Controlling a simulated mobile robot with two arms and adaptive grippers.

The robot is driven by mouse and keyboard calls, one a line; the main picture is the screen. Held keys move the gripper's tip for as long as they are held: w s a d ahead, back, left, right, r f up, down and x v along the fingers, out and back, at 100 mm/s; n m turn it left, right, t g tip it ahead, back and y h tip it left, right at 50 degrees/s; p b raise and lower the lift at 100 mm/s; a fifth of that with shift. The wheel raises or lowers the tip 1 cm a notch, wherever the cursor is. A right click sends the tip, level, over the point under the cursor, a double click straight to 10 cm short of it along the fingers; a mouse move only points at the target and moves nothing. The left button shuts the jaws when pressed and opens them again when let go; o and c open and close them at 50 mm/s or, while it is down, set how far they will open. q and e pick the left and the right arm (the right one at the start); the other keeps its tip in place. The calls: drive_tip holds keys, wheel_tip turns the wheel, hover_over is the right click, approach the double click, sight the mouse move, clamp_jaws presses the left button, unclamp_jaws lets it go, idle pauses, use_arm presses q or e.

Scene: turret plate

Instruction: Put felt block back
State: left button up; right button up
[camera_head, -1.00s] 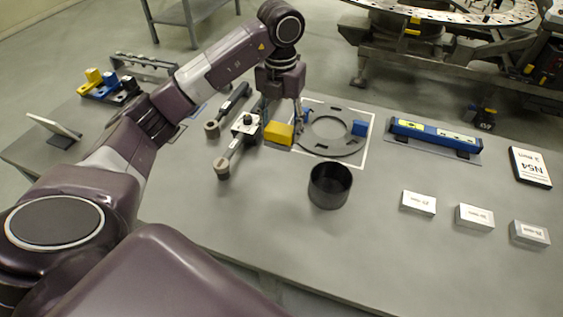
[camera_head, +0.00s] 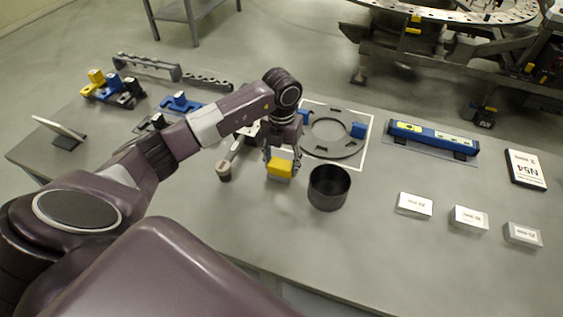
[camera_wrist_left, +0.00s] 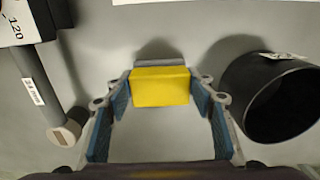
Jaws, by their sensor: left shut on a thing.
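The yellow felt block (camera_head: 279,168) has a grey layer at its far or lower side. My left gripper (camera_head: 281,163) is shut on it and holds it just left of an open black cup (camera_head: 328,190). In the left wrist view the block (camera_wrist_left: 160,87) sits between the blue pads of the left gripper (camera_wrist_left: 160,92), and the cup (camera_wrist_left: 235,95) stands to the right, apart from it. How high the block is above the table is hard to tell. My right gripper is not in view.
A grey tool (camera_head: 224,170) lies left of the block. A blue bar (camera_head: 433,138), several silver blocks (camera_head: 468,218) and a label box (camera_head: 525,168) are at right. The front table is clear.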

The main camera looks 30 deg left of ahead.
sight(282, 162)
use_arm(q)
drive_tip(key=o, duration=0.7)
drive_tip(key=shift+f, duration=0.15)
drive_tip(key=shift+c, duration=0.2)
drive_tip(key=o, duration=0.4)
drive_tip(key=shift+o, duration=0.2)
drive_tip(key=shift+r, duration=0.3)
wheel_tip(282, 162, up, 12)
drive_tip(key=b, duration=0.3)
drive_tip(key=shift+b, duration=0.4)
